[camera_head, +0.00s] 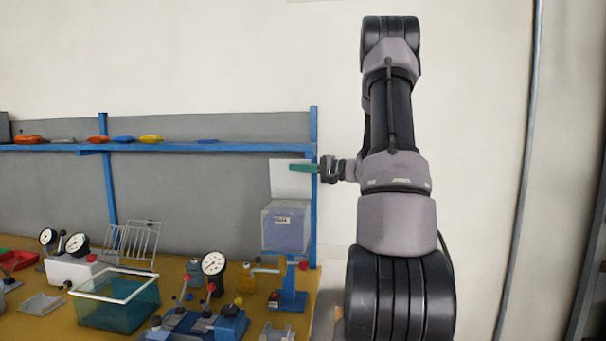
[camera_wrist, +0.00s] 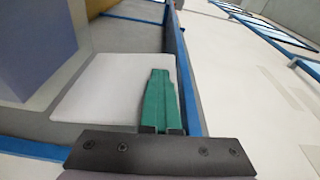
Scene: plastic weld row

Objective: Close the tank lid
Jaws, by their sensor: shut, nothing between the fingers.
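The tank (camera_head: 286,228) is a grey-violet box with a small label, on a blue stand at the right end of the bench. Its white lid (camera_head: 290,184) stands open, raised upright above the tank. In the wrist view the lid (camera_wrist: 95,90) is a pale panel, and the tank (camera_wrist: 35,40) fills the upper left. My gripper (camera_head: 293,167) has green fingers pressed together with nothing between them. They overlap the upper right part of the lid; I cannot tell whether they touch it. The fingers also show in the wrist view (camera_wrist: 160,75), over the lid.
A blue shelf (camera_head: 220,148) with coloured pieces runs left. The bench holds a teal open bin (camera_head: 118,305), a wire rack (camera_head: 132,243) and gauges (camera_head: 213,264). Right of the bench is bare wall.

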